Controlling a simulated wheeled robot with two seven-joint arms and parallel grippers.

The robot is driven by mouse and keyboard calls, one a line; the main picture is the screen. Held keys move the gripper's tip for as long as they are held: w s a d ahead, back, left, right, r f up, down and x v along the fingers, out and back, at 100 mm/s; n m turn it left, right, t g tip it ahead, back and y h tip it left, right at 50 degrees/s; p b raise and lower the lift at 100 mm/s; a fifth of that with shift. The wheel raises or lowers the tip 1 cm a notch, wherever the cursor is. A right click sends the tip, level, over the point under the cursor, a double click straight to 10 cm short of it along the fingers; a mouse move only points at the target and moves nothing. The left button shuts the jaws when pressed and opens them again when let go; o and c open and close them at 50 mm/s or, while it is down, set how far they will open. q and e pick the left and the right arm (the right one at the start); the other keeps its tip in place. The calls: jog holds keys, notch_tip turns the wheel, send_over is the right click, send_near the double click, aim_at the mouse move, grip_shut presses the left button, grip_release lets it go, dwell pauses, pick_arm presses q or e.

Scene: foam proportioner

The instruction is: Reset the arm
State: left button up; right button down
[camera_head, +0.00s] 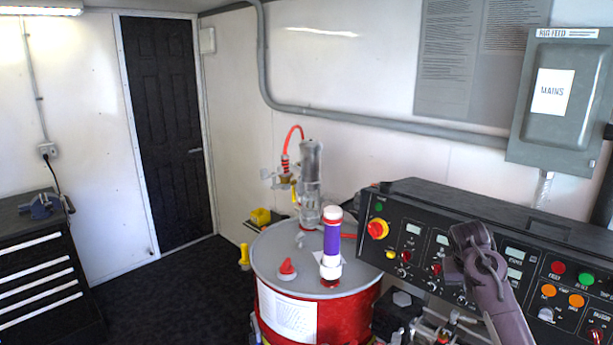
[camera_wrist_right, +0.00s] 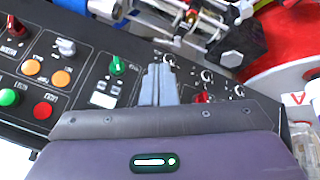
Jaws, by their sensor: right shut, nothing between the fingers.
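My right arm comes in from the lower right in the head view, and my right gripper (camera_head: 470,243) is in front of the black control panel (camera_head: 400,215). In the right wrist view the right gripper's fingers (camera_wrist_right: 160,72) are together with nothing between them, over the panel face (camera_wrist_right: 85,60). A green knob (camera_wrist_right: 118,65) shows just beside the fingertips. Whether the fingers touch the panel cannot be told. My left gripper is not in view.
A red drum (camera_head: 340,308) with a purple and white cylinder (camera_head: 331,243) on its lid stands left of the panel. A grey mains box (camera_head: 562,95) hangs at upper right. A black tool chest (camera_head: 40,262) stands at far left. Dark floor lies open before the door (camera_head: 166,130).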

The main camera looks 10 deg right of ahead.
jog(key=s+a+f+n+y, duration=0.2)
jog(key=s+a+f+n, duration=0.2)
jog(key=s+a+f, duration=1)
jog(key=s+a+r+n+t+y, duration=0.1)
jog(key=s+a+r+n+y, duration=0.2)
jog(key=s+a, duration=1.2)
jog(key=s+d+f+g+b, duration=0.2)
jog(key=f+b, duration=0.6)
jog(key=f, duration=2.9)
jog(key=s+d+f+b, duration=0.1)
jog(key=s+f+b, duration=0.2)
jog(key=s+f, duration=0.7)
jog(key=s+d+f+b, duration=0.2)
jog(key=s+f+b, duration=0.1)
jog(key=s+f, duration=0.8)
notch_tip(320, 180, down, 5)
jog(key=shift+s+d+r+g, duration=0.1)
jog(key=shift+s+d+g, duration=0.1)
jog(key=shift+g, duration=0.1)
